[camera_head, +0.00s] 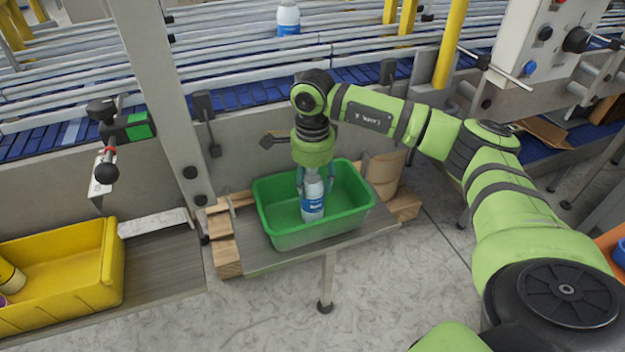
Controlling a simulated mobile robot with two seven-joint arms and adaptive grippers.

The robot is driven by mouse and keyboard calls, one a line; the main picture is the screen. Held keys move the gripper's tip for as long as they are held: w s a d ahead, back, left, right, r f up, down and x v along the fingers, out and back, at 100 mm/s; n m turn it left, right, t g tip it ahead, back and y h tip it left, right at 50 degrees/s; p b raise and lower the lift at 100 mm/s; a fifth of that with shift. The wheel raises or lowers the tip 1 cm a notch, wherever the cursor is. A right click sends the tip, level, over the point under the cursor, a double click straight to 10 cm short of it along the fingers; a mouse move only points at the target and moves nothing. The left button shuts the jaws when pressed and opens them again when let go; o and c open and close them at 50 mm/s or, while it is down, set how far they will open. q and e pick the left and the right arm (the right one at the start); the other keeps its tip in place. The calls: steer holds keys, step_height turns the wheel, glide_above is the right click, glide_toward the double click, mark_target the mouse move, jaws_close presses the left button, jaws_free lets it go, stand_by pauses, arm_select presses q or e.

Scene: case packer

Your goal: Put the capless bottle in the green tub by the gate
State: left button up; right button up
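The green tub (342,223) stands on a small grey shelf beside the conveyor's side wall. A clear bottle (312,200) with a blue and white label is upright inside the tub. My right gripper (314,180) points down over the tub with its fingers on either side of the bottle's upper part. It appears closed on the bottle. The bottle's top is hidden by the gripper, so I cannot see whether it has a cap. Whether the bottle touches the tub floor is unclear. My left gripper is not in view.
A yellow tub (112,262) with a few items in it stands at the lower left. Behind is a blue conveyor (250,95) with metal rails and another bottle (288,18). A metal post (165,95) rises left of the green tub. A control box (545,45) is at the upper right.

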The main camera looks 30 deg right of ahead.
steer(key=shift+o, duration=1.3)
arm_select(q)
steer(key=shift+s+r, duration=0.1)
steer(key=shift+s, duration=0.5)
arm_select(e)
steer(key=shift+r, duration=0.1)
steer(key=shift+r, duration=0.25)
step_height(320, 180, up, 11)
steer(key=b, duration=0.3)
steer(key=shift+f, duration=0.15)
steer(key=shift+s+r, duration=0.1)
steer(key=shift+r, duration=0.35)
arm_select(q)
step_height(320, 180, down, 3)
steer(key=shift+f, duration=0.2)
